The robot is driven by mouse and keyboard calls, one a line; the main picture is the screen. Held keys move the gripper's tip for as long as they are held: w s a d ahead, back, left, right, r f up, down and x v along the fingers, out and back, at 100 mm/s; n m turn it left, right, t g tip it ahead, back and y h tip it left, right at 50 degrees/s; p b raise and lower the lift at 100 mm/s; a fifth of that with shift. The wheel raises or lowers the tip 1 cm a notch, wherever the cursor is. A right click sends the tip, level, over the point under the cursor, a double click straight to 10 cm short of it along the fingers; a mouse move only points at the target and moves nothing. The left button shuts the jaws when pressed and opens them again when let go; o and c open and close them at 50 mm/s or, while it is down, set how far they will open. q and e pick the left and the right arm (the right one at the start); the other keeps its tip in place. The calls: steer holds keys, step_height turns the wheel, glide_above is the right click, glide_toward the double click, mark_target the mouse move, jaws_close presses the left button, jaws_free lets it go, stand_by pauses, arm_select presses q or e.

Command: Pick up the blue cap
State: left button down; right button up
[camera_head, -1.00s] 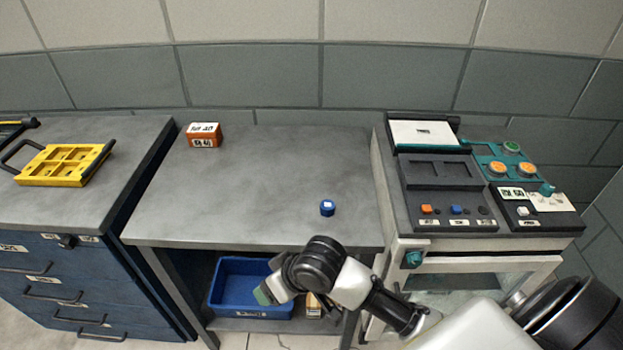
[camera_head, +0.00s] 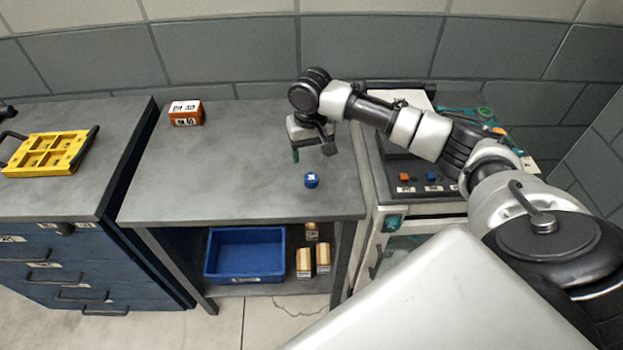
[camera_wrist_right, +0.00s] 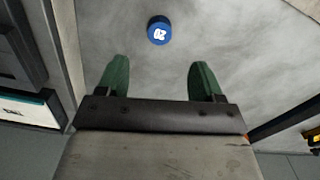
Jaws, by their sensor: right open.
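The blue cap (camera_head: 311,180) stands on the grey table (camera_head: 200,205), near its right front part, with a white label on top. In the right wrist view the cap (camera_wrist_right: 159,30) lies beyond the fingertips, roughly centred between them. My right gripper (camera_head: 297,157) points down above the table, behind and slightly left of the cap in the head view. In the right wrist view its green fingers (camera_wrist_right: 158,75) are apart with nothing between them. My left gripper is not in view.
An orange labelled box (camera_head: 186,113) sits at the table's back left. A yellow tray (camera_head: 47,153) lies on the blue cabinet. A control console (camera_head: 415,190) stands right of the table. A blue bin (camera_head: 246,278) and wooden blocks (camera_head: 304,262) are on the shelf below.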

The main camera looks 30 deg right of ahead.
mark_target(311, 177)
step_height(311, 177, down, 9)
steer(key=shift+f+p, duration=0.2)
steer(key=shift+p, duration=0.5)
steer(key=shift+c, duration=0.3)
steer(key=c, duration=0.9)
